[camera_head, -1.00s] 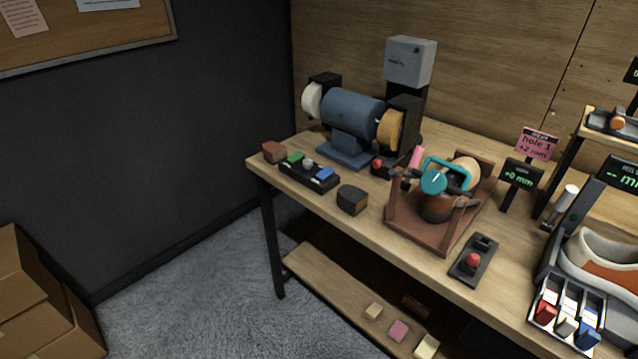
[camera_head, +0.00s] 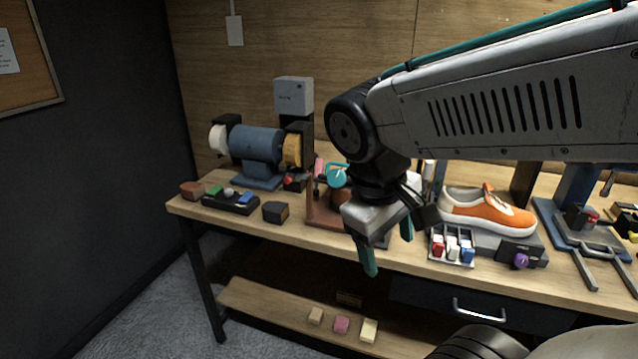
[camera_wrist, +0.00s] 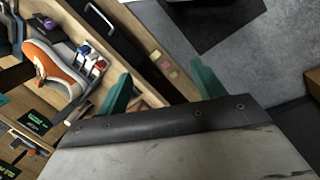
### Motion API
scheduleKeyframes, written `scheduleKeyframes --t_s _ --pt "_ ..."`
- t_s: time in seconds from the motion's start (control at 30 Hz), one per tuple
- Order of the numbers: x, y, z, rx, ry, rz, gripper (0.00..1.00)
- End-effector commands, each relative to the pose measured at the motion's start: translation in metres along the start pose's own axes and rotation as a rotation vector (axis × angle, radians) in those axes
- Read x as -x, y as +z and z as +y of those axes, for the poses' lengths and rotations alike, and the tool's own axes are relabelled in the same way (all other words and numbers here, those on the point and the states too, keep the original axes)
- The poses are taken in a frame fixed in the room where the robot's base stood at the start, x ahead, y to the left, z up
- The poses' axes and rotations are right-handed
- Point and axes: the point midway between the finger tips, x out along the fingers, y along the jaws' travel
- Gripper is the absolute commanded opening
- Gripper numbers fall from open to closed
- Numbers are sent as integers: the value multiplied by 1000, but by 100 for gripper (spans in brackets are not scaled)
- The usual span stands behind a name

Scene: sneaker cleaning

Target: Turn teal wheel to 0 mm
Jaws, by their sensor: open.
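The teal wheel (camera_head: 337,175) sits on the reddish-brown wooden stand (camera_head: 318,213) on the bench. My arm hides much of the stand, and the small display beside it does not show in the head view. My gripper (camera_head: 388,250) is open and empty, to the right of the wheel and nearer the camera, with its teal fingers pointing down around the bench's front edge. In the wrist view my gripper (camera_wrist: 162,88) has its two teal fingers spread apart, and I cannot make out the teal wheel there.
A blue bench grinder (camera_head: 257,145) stands left of the stand. A dark block (camera_head: 276,212) and a black tray (camera_head: 230,203) lie in front of it. An orange sneaker (camera_head: 488,210) and a holder with coloured blocks (camera_head: 452,246) stand to the right. A drawer handle (camera_head: 478,310) juts out below.

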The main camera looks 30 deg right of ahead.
Motion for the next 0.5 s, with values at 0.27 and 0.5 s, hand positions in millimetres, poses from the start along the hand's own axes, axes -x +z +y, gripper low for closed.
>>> scheduleKeyframes --t_s 0.27,0.5 --pt "-31 -58 83 382 493 -332 68" --pt "-51 -149 120 787 901 -526 68"
